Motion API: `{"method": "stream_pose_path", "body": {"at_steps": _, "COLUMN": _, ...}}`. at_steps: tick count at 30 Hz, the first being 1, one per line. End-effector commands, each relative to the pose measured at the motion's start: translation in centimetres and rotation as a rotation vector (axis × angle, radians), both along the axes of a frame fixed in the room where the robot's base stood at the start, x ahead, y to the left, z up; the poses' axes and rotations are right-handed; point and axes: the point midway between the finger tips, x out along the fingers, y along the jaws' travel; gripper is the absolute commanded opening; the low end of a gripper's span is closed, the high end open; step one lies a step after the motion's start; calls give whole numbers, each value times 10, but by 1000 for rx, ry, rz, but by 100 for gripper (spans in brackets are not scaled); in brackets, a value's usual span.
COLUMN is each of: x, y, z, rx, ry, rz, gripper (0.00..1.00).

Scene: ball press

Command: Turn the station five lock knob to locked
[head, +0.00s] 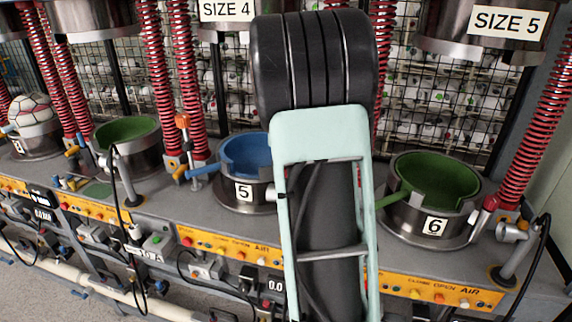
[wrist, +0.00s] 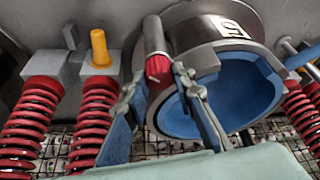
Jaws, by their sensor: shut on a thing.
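The station five mould is a steel ring with a blue cup (head: 245,153) and a "5" label (head: 244,192) on its front, left of my arm in the head view. In the wrist view the blue cup (wrist: 240,92) shows upside down, with the label at the top. The lock knob, a grey cylinder with a red end (wrist: 158,69), stands at the ring's edge. My gripper (wrist: 154,82) is shut on the knob, one finger on each side of it. In the head view my arm hides the gripper and most of the knob.
Red springs (wrist: 95,120) and a yellow-handled part (wrist: 99,47) stand beside the mould in the wrist view. The green station six mould (head: 435,180) is to the right of my arm. Yellow button panels (head: 228,246) run along the bench front.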

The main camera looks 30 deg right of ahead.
Motion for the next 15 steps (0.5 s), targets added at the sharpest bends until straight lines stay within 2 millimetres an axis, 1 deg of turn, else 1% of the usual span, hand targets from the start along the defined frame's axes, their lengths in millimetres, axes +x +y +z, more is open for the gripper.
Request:
{"method": "stream_pose_path", "body": {"at_steps": 3, "x": 0, "y": 0, "z": 0, "rx": 0, "ry": 0, "rz": 0, "gripper": 0}}
{"method": "stream_pose_path", "body": {"at_steps": 4, "x": 0, "y": 0, "z": 0, "rx": 0, "ry": 0, "rz": 1, "gripper": 26}}
{"method": "stream_pose_path", "body": {"at_steps": 8, "x": 0, "y": 0, "z": 0, "rx": 0, "ry": 0, "rz": 1, "gripper": 40}}
{"method": "stream_pose_path", "body": {"at_steps": 9, "x": 0, "y": 0, "z": 0, "rx": 0, "ry": 0, "rz": 1, "gripper": 41}}
{"method": "stream_pose_path", "body": {"at_steps": 15, "x": 0, "y": 0, "z": 0, "rx": 0, "ry": 0, "rz": 1, "gripper": 41}}
